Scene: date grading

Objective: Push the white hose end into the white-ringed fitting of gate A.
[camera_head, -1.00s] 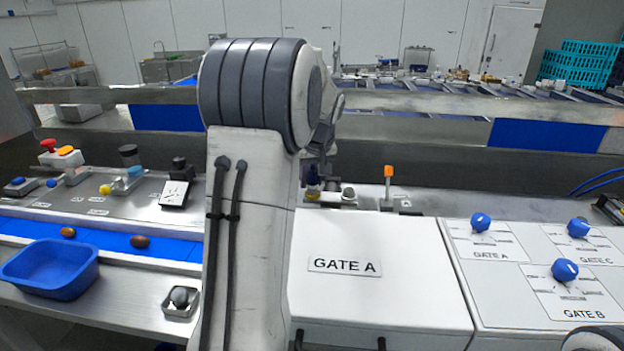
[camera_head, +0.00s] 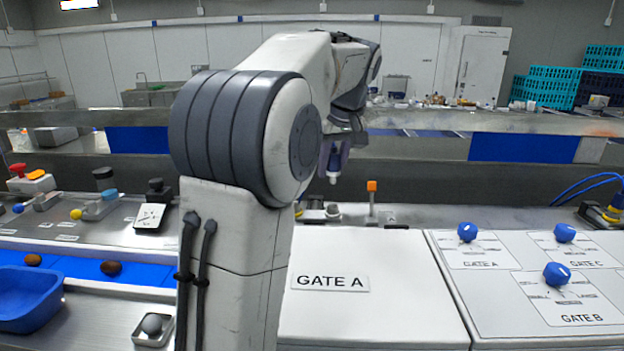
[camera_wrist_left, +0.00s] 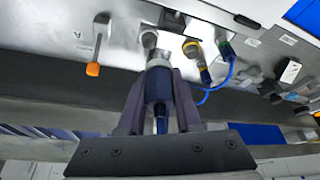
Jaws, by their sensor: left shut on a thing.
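My left gripper (camera_head: 336,158) is shut on a dark blue hose end with a white tip (camera_head: 334,178). It holds this hose end above the back of the gate A box (camera_head: 380,310), with the tip pointing down. In the left wrist view, the hose end (camera_wrist_left: 158,84) sits between the fingers of my left gripper (camera_wrist_left: 158,100). A pale round fitting (camera_wrist_left: 149,39) lies just beyond the tip. A pale fitting also shows below the tip in the head view (camera_head: 333,211); a gap separates them there. Its ring colour is hard to tell. My right gripper is not in view.
An orange-topped lever (camera_head: 372,187) stands right of the pale fitting. In the wrist view, a yellow connector (camera_wrist_left: 205,76) and blue hose (camera_wrist_left: 230,72) are close by. Blue knobs (camera_head: 467,231) sit on the panel at right. A blue tray (camera_head: 30,318) is at left.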

